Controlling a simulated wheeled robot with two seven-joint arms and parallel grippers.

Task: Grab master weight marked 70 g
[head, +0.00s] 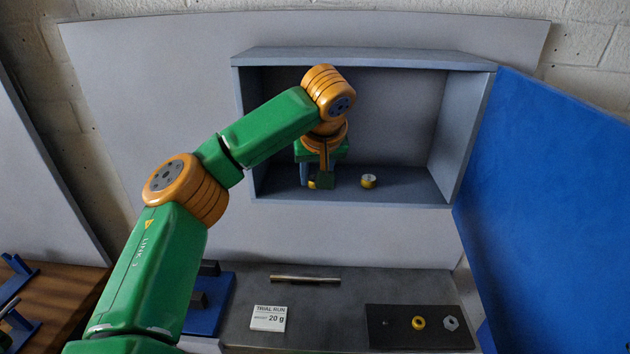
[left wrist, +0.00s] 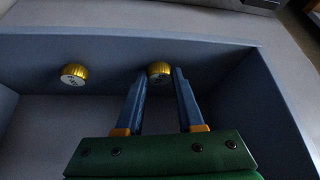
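Two small brass weights with pale tops stand on the floor of the open wall cabinet. One weight (head: 369,181) stands clear on the right in the head view; the left wrist view shows it on the left (left wrist: 73,74). The other weight (head: 312,185) is partly hidden by my left gripper in the head view. In the left wrist view this weight (left wrist: 159,69) is between the fingertips of my left gripper (left wrist: 161,75). The blue fingers are apart, with narrow gaps beside the weight. The marks on both weights are too small to read. My right gripper is out of view.
The cabinet (head: 345,56) has side walls close to my left arm. Its blue door (head: 550,200) stands open at right. Below, the grey bench holds a metal rod (head: 305,279), a sign reading 20 g (head: 268,318) and a dark tray (head: 390,338) with small parts.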

